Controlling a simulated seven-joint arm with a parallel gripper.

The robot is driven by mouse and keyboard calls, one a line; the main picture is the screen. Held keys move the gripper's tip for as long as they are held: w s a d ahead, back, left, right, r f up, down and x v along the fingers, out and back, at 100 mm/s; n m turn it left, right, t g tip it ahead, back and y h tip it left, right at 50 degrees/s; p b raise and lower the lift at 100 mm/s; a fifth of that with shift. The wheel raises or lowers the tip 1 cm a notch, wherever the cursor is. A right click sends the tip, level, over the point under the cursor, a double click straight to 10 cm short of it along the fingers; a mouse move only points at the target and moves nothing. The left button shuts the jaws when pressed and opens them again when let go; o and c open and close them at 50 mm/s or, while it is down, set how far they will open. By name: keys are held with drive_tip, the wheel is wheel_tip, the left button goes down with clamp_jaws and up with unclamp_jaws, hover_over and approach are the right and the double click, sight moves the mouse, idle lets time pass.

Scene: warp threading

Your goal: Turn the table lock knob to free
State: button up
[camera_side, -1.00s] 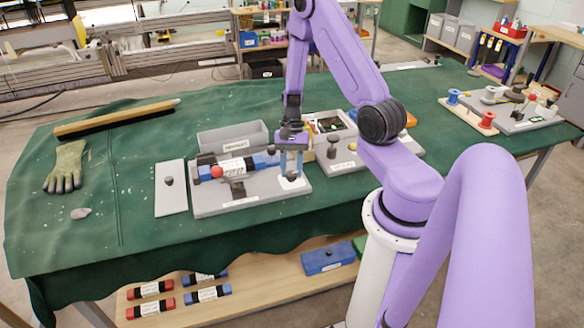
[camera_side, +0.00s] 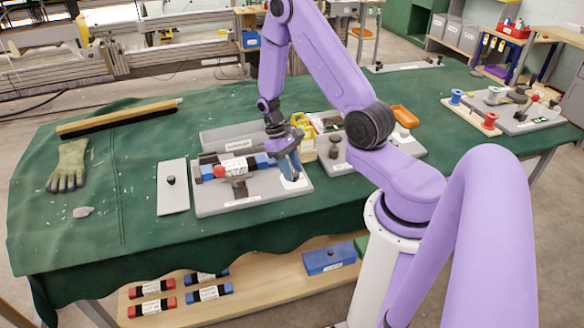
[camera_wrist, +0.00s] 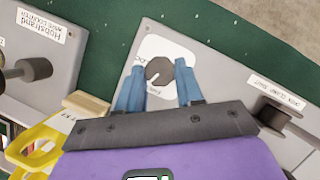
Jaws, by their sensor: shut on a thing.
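The lock knob (camera_wrist: 159,72) is dark and round, with a notch-like light mark. It sits on a white label plate (camera_wrist: 172,48) with small, partly readable lettering, on a grey base (camera_wrist: 228,80). My gripper (camera_side: 293,174) is at the right end of this base in the side view, its blue fingers leaning down onto the white plate. In the wrist view its two fingers stand on either side of the knob, shut on it. I cannot read the knob's setting.
A yellow item (camera_wrist: 38,145) and a second grey plate (camera_wrist: 40,55) with a knob are close by.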

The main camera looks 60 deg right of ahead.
drive_tip(key=shift+a+n+h, duration=0.15)
drive_tip(key=shift+n+h, duration=0.65)
drive_tip(key=shift+n, duration=1.4)
drive_tip(key=o, duration=1)
drive_tip(key=shift+o, duration=0.2)
drive_tip(key=v, duration=1.7)
drive_tip(key=shift+r, duration=0.3)
drive_tip(key=shift+a, duration=0.1)
